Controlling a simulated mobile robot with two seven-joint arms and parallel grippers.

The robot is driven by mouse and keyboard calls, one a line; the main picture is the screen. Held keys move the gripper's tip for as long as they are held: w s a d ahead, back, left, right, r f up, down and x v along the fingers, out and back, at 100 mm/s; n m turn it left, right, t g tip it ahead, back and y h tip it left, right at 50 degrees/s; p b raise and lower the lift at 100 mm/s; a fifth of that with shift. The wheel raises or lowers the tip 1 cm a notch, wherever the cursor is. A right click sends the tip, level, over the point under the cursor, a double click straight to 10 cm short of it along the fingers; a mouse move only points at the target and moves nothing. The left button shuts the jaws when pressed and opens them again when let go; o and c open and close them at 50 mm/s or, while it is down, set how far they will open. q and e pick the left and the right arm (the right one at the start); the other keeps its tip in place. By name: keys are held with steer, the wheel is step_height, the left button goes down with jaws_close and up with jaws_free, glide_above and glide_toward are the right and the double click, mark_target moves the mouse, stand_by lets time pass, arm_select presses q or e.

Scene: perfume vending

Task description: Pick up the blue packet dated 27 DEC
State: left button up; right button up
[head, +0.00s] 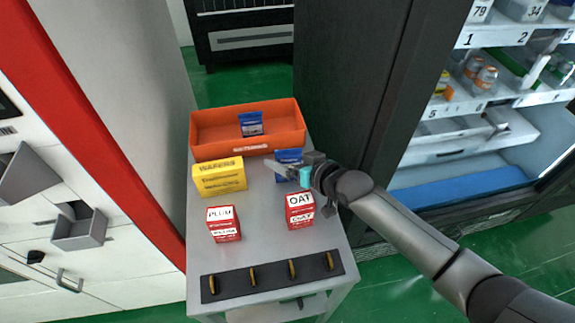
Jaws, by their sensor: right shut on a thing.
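My right gripper (287,167) reaches in from the right, low over the grey table, and is shut on a blue packet (289,155). The gripper hides part of this packet, and I cannot read a date on it. Whether the packet still touches the table is unclear. A second blue packet (251,124) with a pale label stands inside the orange tray (204,129) at the back of the table. Its print is too small to read. My left gripper is not in view.
A yellow box (219,177) stands left on the table (262,221). A red PLUM box (224,224) and a red OAT box (300,210) stand nearer. A black strip with hooks (273,275) lies at the front edge. An open vending cabinet (480,130) is at right.

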steer(key=c, duration=0.3)
steer(key=shift+c, duration=0.2)
